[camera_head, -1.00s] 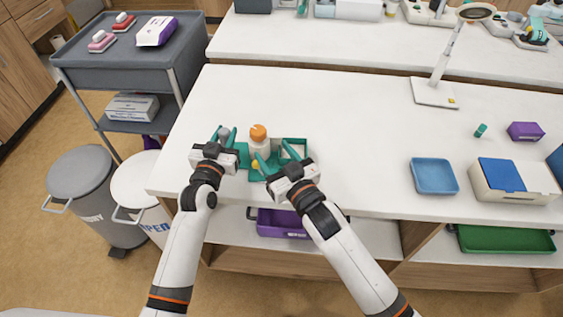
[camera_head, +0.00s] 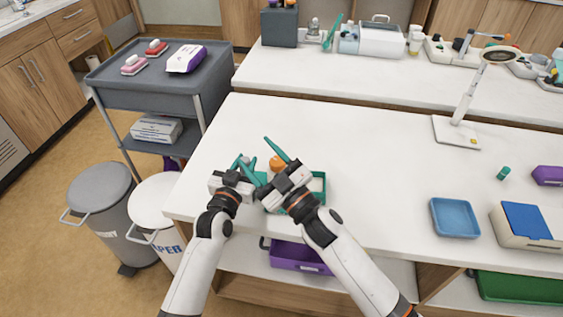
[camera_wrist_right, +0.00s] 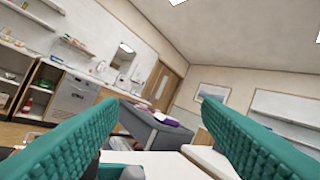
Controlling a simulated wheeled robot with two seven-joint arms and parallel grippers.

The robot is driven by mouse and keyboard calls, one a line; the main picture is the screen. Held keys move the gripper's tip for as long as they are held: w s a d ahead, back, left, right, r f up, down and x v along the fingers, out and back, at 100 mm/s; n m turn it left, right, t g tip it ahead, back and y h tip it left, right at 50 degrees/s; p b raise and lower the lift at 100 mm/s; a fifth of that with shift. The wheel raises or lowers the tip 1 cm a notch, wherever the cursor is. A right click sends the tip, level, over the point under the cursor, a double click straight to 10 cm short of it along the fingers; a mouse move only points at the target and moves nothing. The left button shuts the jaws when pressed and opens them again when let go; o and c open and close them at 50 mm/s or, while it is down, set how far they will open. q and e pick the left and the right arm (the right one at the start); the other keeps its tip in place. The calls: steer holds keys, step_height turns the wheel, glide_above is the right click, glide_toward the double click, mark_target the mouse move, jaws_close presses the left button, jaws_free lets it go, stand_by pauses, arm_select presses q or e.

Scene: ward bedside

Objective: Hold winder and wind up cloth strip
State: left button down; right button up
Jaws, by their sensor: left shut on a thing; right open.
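The winder is mostly hidden behind my grippers in the head view. A rounded orange top (camera_head: 278,162) shows behind my right gripper, and a small grey round part (camera_head: 251,160) shows at my left gripper. My left gripper (camera_head: 244,163) is shut on what seems to be the winder, low over the table. My right gripper (camera_head: 254,156) is open, its teal fingers spread wide, close beside the left one. In the right wrist view it (camera_wrist_right: 160,108) has nothing between its fingers. A teal tray (camera_head: 321,190) lies partly under my right gripper. I cannot make out the cloth strip.
The white table (camera_head: 370,150) is clear at centre. A blue tray (camera_head: 455,217), a white box with a blue top (camera_head: 524,222) and a lamp (camera_head: 457,132) stand to the right. A grey cart (camera_head: 150,85) and bins (camera_head: 100,205) stand left. A purple bin (camera_head: 300,257) sits below.

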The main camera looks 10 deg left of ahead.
steer(key=s+a+r+n+g+y, duration=0.1)
steer(key=a+r+n+g+y, duration=0.3)
steer(key=a+n+g, duration=0.55)
steer(key=r+n+g+h, duration=0.1)
steer(key=n+g+h, duration=0.3)
steer(key=n+h, duration=1.35)
glide_above(278, 160)
steer(key=m+h, duration=0.4)
steer(key=shift+y, duration=0.25)
step_height(278, 160, down, 11)
steer(key=shift+f, duration=0.2)
